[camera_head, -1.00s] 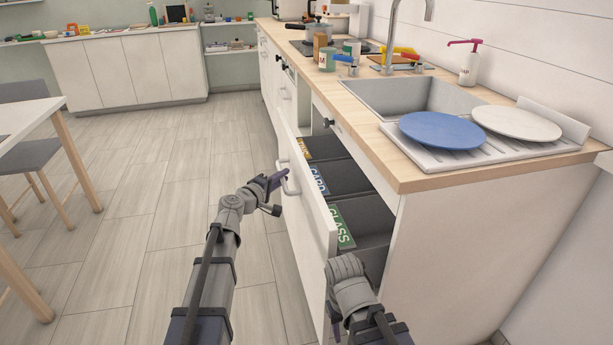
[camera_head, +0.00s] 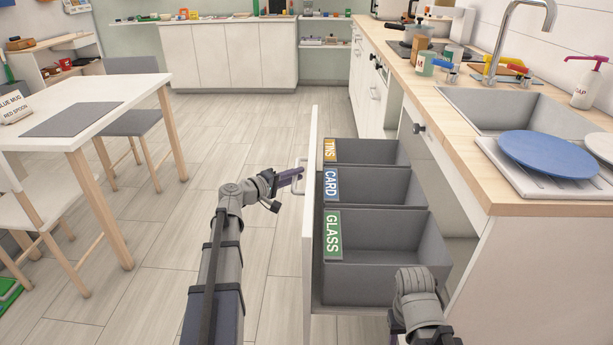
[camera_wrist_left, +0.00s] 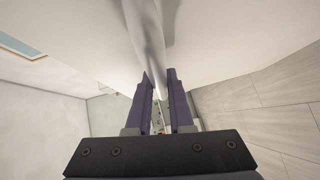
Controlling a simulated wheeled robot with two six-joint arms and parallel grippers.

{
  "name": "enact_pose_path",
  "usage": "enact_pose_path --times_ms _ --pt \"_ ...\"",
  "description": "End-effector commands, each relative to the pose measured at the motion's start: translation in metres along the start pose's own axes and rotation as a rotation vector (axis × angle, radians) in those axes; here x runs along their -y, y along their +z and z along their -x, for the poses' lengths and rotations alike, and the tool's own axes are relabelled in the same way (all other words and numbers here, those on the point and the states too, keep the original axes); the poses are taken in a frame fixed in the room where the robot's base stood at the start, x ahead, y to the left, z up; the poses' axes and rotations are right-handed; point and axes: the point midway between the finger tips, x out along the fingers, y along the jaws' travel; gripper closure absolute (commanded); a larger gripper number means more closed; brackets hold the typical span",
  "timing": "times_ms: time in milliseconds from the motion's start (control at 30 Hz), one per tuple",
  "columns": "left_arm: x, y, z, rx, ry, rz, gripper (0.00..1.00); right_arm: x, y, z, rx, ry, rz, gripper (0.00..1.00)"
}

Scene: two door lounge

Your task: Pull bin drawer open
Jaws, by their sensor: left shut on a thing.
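The bin drawer (camera_head: 309,225) under the counter is pulled well out. It holds three grey bins labelled TINS (camera_head: 378,151), CARD (camera_head: 385,186) and GLASS (camera_head: 385,262). My left gripper (camera_head: 294,175) is at the drawer's front, shut on its handle (camera_head: 299,188). In the left wrist view the pale handle bar (camera_wrist_left: 148,45) runs between the two purple fingers (camera_wrist_left: 160,88). Part of my right arm shows at the lower right, over the GLASS bin's near corner; its gripper is not visible.
The counter (camera_head: 470,150) with sink and blue plate (camera_head: 545,158) stands right of the drawer. A white table (camera_head: 70,150) and chairs stand at the left. The plank floor (camera_head: 220,130) between them is clear.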

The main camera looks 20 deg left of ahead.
Motion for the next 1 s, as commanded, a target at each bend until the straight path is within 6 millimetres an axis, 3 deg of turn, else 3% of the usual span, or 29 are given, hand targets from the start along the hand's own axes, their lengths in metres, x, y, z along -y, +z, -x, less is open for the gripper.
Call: enact_pose_path --times_ms 467,500,733,1000 --pt "0.0014 -0.0033 0.0035 0.001 -0.002 -0.001 1.0 0.0 0.0 -0.0001 0.0 0.0 0.0 0.5" --pt "0.0014 -0.0033 0.0035 0.001 -0.002 -0.001 0.78 0.0 0.0 -0.0001 0.0 0.0 0.0 0.5" --pt "0.0012 -0.0033 0.0033 0.0 -0.001 0.0 0.52 0.0 0.0 -0.0001 0.0 0.0 0.0 0.5" --pt "0.0009 -0.0034 0.0044 0.0 -0.001 0.0 0.5 0.0 0.0 0.0003 0.0 0.0 0.0 0.5"
